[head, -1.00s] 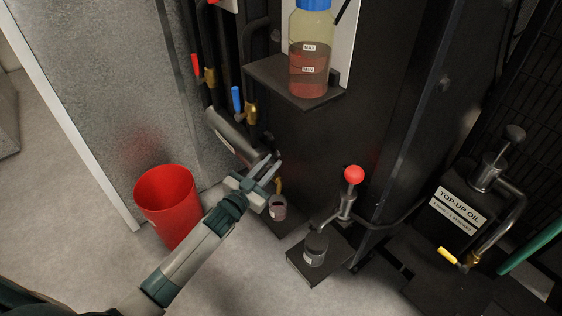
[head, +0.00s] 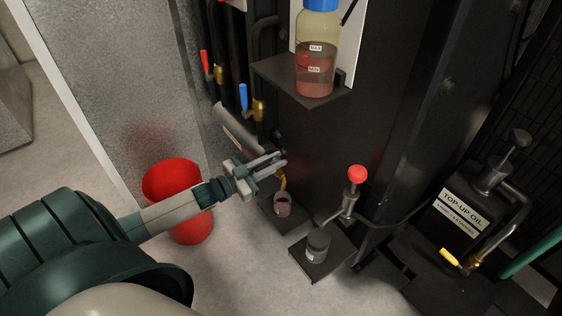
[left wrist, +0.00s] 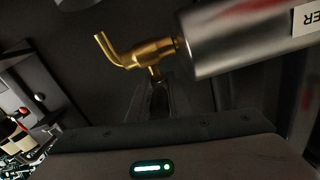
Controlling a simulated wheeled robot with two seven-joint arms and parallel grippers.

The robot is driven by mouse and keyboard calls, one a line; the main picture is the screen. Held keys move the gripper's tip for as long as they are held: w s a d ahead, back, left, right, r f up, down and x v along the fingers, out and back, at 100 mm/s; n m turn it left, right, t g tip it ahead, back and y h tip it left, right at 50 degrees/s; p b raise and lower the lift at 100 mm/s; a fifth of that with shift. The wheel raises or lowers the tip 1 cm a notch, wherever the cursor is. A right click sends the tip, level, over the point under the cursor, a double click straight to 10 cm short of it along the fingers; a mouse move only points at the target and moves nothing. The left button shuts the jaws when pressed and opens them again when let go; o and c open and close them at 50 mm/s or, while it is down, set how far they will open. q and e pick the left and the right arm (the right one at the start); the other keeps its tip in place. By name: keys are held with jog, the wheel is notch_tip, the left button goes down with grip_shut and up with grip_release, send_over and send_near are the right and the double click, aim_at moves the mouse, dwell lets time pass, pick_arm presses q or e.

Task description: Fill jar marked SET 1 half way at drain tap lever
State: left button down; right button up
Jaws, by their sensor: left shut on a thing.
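A small clear jar (head: 283,204) with a pale label stands under the brass drain tap (head: 283,182). Some dark reddish colour shows in it; the label is unreadable and the level cannot be told. My left gripper (head: 276,163) is at the tap, above the jar. In the left wrist view the brass tap (left wrist: 143,54) has a bent spout at the upper left. The drain tap lever (left wrist: 156,78) runs down between my left fingers (left wrist: 160,105), which are shut on it. The jar is out of the wrist view. My right gripper is not in view.
A grey cylinder (head: 238,130) lies beside the tap. A red bucket (head: 172,180) stands behind my left forearm. A second jar (head: 317,246) sits on a dark stand below a red-knobbed pump (head: 357,175). An oil bottle (head: 316,70) stands on a shelf above.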

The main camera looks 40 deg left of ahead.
pick_arm(q)
jog(key=c, duration=1.6)
grip_release()
jog(key=shift+c, duration=0.2)
jog(key=shift+s+a, duration=0.1)
jog(key=shift+s, duration=0.05)
jog(key=shift+s+a+f, duration=0.1)
jog(key=shift+s+a, duration=0.05)
jog(key=shift+s, duration=0.45)
jog(key=b+v, duration=0.1)
jog(key=v, duration=1.4)
jog(key=shift+s+a, duration=0.3)
jog(key=shift+s, duration=0.05)
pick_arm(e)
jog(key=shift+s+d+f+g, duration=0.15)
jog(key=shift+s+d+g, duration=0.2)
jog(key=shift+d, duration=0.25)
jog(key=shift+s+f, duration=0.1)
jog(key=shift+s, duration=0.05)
